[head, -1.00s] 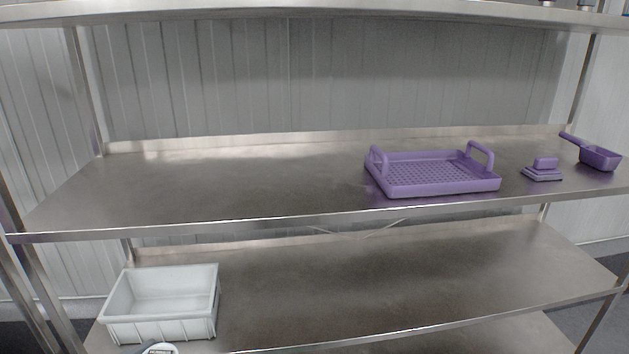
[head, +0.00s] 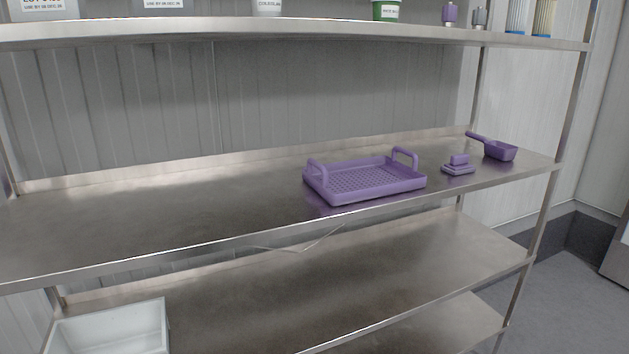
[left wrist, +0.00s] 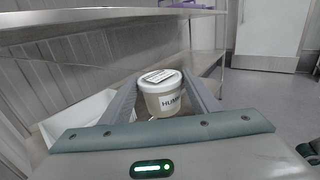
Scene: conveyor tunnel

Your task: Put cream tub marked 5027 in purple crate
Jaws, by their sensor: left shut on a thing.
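In the left wrist view, a cream tub (left wrist: 163,100) with a white lid and a label starting "HUMM" sits upright between the fingers of my left gripper (left wrist: 162,80), which is shut on it. The number 5027 is not readable on it. The purple crate (head: 365,193), a shallow perforated tray with two raised handles, stands empty on the middle shelf in the head view. Neither gripper shows in the head view, and my right gripper is in no view.
A purple block-like tool (head: 458,166) and a purple scoop (head: 500,151) lie right of the crate. The middle shelf (head: 150,215) is clear to its left. A white bin (head: 110,335) stands on the lower shelf. Several containers, including a green tub (head: 386,10), stand on the top shelf.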

